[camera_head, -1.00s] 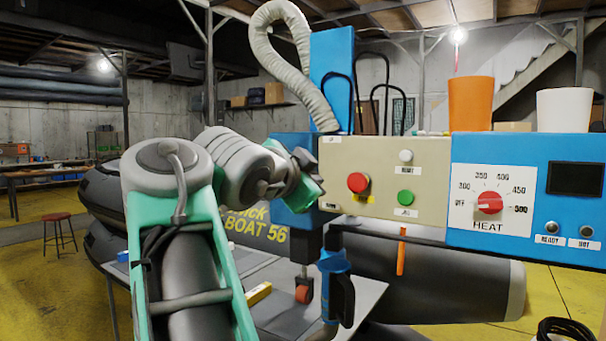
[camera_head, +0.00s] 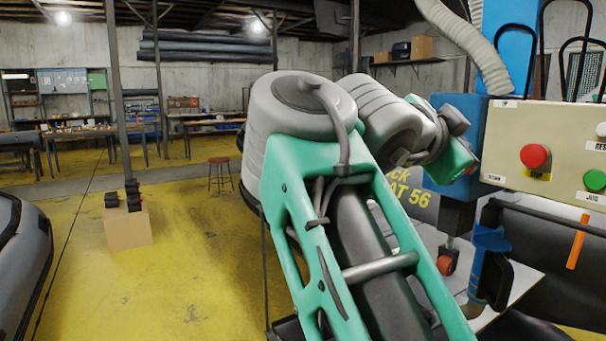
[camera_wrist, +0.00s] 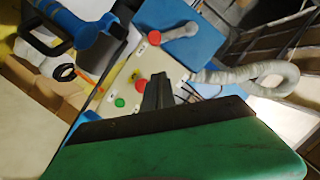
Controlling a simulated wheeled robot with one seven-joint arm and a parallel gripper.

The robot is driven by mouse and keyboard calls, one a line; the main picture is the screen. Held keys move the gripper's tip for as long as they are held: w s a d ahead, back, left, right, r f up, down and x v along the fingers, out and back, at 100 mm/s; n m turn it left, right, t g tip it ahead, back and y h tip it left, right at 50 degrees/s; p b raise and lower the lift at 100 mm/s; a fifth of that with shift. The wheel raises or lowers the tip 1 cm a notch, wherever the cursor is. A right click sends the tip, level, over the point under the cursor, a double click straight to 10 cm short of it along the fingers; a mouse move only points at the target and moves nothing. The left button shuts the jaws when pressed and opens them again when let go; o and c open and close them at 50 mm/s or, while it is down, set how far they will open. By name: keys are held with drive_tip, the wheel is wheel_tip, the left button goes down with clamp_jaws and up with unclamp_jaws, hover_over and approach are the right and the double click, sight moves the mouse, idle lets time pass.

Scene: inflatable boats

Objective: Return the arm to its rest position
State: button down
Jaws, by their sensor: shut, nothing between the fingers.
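My arm is grey and green and fills the middle of the head view. It is bent at the elbow and reaches to the right. My gripper (camera_wrist: 158,92) shows in the wrist view as dark fingers close together with nothing between them. In that view the control panel with its red and green buttons lies behind the fingers. In the head view the fingertips are not clearly visible; the arm's green end is beside the blue machine's left side. Whether it touches the machine I cannot tell.
The beige control panel (camera_head: 556,150) and a blue handle tool (camera_head: 490,245) are at the right. A grey inflatable boat (camera_head: 20,260) lies at the left edge. A cardboard box (camera_head: 127,228) and a red stool (camera_head: 220,168) stand on the yellow floor, which is clear between them.

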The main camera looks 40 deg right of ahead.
drive_tip(key=w+a+f+n+t+y+p, duration=0.1)
drive_tip(key=w+a+n+t+p, duration=0.15)
drive_tip(key=w, duration=0.35)
drive_tip(key=w+a+f+n+t+y+p, duration=0.1)
drive_tip(key=w+n+t+p, duration=0.1)
drive_tip(key=w+n, duration=0.25)
drive_tip(key=w+a+f+n+t+y+p, duration=0.2)
drive_tip(key=w+a+f+n+y+p, duration=0.3)
drive_tip(key=w+a+f, duration=0.4)
drive_tip(key=s+a+f+n+g+y+p, duration=0.1)
drive_tip(key=s+a+f+n+y+p, duration=0.1)
drive_tip(key=a+f, duration=0.5)
drive_tip(key=s+a+f+n+g+y+p, duration=0.2)
drive_tip(key=a+f+n+y, duration=0.1)
drive_tip(key=a+f+n, duration=0.3)
drive_tip(key=s+a+f+n+g+y+p, duration=0.2)
drive_tip(key=s+a+f+n+y, duration=0.1)
drive_tip(key=a+f, duration=0.4)
drive_tip(key=shift+a+f+n+y+p, duration=0.3)
drive_tip(key=shift+a+f+n+p, duration=0.15)
drive_tip(key=shift+n, duration=0.25)
